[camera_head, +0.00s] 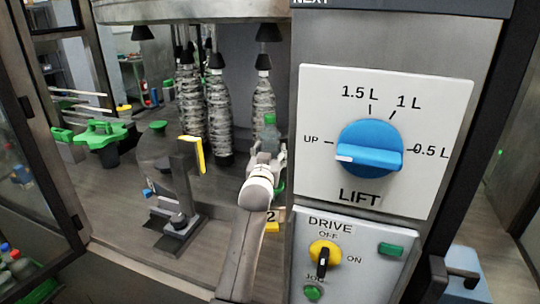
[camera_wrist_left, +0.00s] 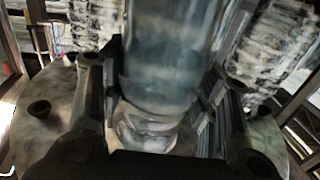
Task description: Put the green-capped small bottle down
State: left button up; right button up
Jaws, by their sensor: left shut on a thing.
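The green-capped small bottle (camera_head: 270,134) is clear and shows just above my left gripper (camera_head: 268,158) in the head view. It looks upright, and its lower part is hidden by the gripper. In the left wrist view the clear bottle body (camera_wrist_left: 170,65) stands between the two fingers of my left gripper (camera_wrist_left: 165,110), which is shut on it. The cap is out of frame there. I cannot tell from these frames whether the bottle's base touches a surface. My right gripper is not in view.
A yellow-edged bracket (camera_head: 195,154) stands left. The control panel (camera_head: 385,190) with a blue LIFT knob (camera_head: 370,148) is close on the right. A green star wheel (camera_head: 100,133) lies far left.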

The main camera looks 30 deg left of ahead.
pick_arm(q)
jog(key=shift+f, duration=0.3)
jog(key=shift+s, duration=0.15)
jog(key=shift+f, duration=0.1)
jog(key=o, duration=1.4)
jog(key=shift+f, duration=0.15)
jog(key=shift+s+d, duration=0.25)
jog(key=shift+s, duration=0.25)
jog(key=b+v, duration=0.3)
jog(key=v, duration=0.8)
